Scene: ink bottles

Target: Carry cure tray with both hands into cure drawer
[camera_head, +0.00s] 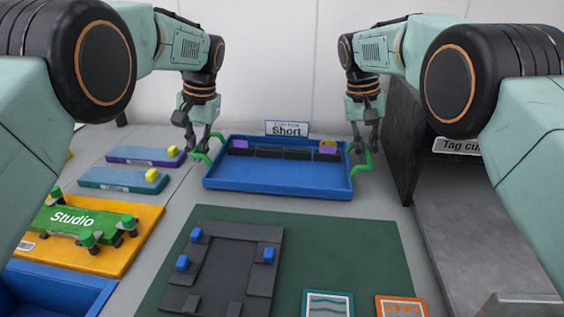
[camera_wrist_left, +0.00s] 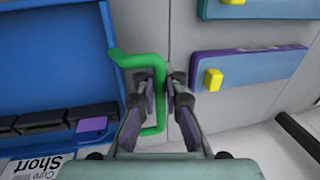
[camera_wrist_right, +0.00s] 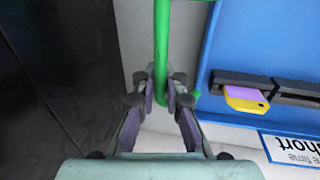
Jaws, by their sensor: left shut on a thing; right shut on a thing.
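The blue cure tray (camera_head: 280,178) sits at the back middle of the table, with a dark slotted rack and a "Short" label at its far edge. Green handles stick out on both sides. My left gripper (camera_head: 203,150) is shut on the left green handle (camera_wrist_left: 159,119). My right gripper (camera_head: 361,148) is shut on the right green handle (camera_wrist_right: 163,40). A purple piece (camera_wrist_left: 91,127) and a yellow piece (camera_wrist_right: 246,104) sit at the tray's rack. A dark grey open-fronted unit (camera_head: 455,210) with a "Tag cu..." label stands right of the tray, partly hidden by my right arm.
A green mat (camera_head: 370,245) with a dark jig (camera_head: 235,265) lies in front of the tray. Two flat holders, purple (camera_head: 145,156) and blue (camera_head: 120,180), lie left. An orange board (camera_head: 125,255) carries a green "Studio" fixture. Two small cards lie at the mat's front.

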